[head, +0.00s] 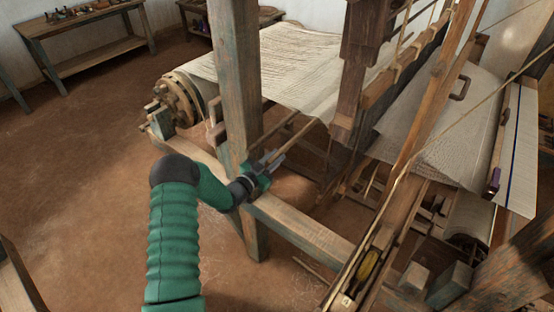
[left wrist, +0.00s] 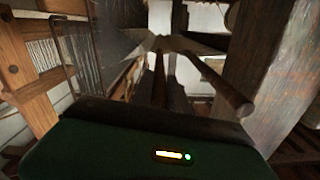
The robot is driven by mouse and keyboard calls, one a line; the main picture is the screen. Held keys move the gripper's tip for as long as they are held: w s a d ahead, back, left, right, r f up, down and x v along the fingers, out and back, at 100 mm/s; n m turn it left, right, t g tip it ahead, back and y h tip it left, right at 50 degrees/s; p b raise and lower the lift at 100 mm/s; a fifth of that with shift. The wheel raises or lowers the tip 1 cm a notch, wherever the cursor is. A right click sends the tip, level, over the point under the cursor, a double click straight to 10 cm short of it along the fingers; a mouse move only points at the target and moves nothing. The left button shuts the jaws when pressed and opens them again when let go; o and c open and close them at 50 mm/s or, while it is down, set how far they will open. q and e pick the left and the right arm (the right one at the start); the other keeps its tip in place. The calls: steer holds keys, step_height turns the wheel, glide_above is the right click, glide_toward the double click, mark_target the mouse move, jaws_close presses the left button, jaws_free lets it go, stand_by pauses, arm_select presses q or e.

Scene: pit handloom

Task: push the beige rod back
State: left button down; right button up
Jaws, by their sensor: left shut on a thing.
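Two beige rods stick out from under the warp sheet beside the loom's wooden post in the head view. The nearer beige rod (head: 296,139) runs down to my left gripper (head: 272,163), which is shut on it at its near end. In the left wrist view one rod (left wrist: 160,78) runs straight away from the green gripper body, and its near end is hidden there. The other rod (left wrist: 215,80) lies to its right with its round end free. My right gripper is not in view.
A thick upright post (head: 238,75) stands just left of my left gripper, and a lower side beam (head: 305,232) runs below it. The white warp sheet (head: 290,65) stretches above the rods from the toothed roller (head: 180,98). The earth floor (head: 80,170) at left is clear.

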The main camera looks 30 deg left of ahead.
arm_select(q)
steer(key=a+b, duration=0.2)
steer(key=a, duration=0.1)
steer(key=a+r+b, duration=0.1)
steer(key=shift+w+a+r, duration=0.1)
steer(key=shift+w+a, duration=0.25)
steer(key=shift+a, duration=0.05)
steer(key=c, duration=1.5)
jaws_free()
steer(key=shift+c, duration=0.2)
steer(key=shift+o, duration=1.2)
steer(key=shift+s+a+f, duration=0.1)
steer(key=shift+f, duration=0.1)
steer(key=shift+f, duration=0.2)
